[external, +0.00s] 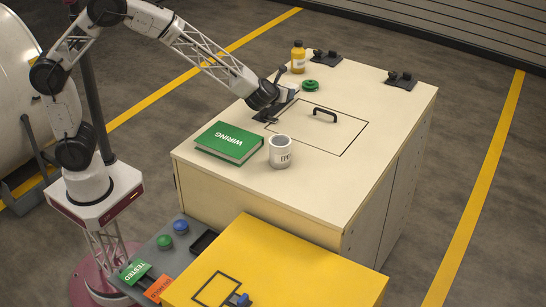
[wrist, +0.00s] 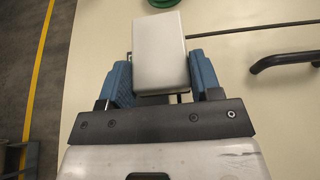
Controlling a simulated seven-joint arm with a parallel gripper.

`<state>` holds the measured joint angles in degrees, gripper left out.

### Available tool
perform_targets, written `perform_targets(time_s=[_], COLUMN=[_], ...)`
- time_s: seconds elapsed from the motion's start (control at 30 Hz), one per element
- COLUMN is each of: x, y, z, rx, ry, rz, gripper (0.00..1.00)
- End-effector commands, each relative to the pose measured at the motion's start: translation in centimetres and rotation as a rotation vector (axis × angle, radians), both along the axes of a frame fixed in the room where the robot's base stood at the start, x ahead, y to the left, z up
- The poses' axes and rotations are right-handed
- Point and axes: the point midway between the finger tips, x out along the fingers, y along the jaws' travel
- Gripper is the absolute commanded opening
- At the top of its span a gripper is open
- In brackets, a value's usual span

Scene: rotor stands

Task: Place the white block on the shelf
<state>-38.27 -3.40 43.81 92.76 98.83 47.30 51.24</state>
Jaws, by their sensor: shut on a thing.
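The white block (wrist: 160,52) is between the two blue fingers of my gripper (wrist: 160,75) in the wrist view, with its far end sticking out past the fingertips. My gripper is shut on it. In the external view my gripper (external: 286,92) is over the cream cabinet top (external: 350,95), left of the black handle; the block is small and partly hidden there. I cannot tell whether the block touches the top. No part in view is clearly recognisable as the shelf.
On the cabinet are a green WIRING book (external: 229,142), a white mug (external: 280,152), a black handle (external: 325,114), a green ring (external: 310,85), a yellow bottle (external: 298,57) and black fixtures (external: 401,81). A yellow box (external: 290,270) stands in front. The cabinet's right side is clear.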

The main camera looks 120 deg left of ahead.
Motion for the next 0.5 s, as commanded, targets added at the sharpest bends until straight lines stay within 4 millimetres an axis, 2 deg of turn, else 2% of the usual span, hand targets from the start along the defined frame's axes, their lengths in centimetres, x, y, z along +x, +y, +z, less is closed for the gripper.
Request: perform_targets(time_s=[0.5], x=[4.9], y=[5.1], z=[-0.7], rx=[-0.001], ry=[0.0], rz=[-0.001], gripper=[0.33])
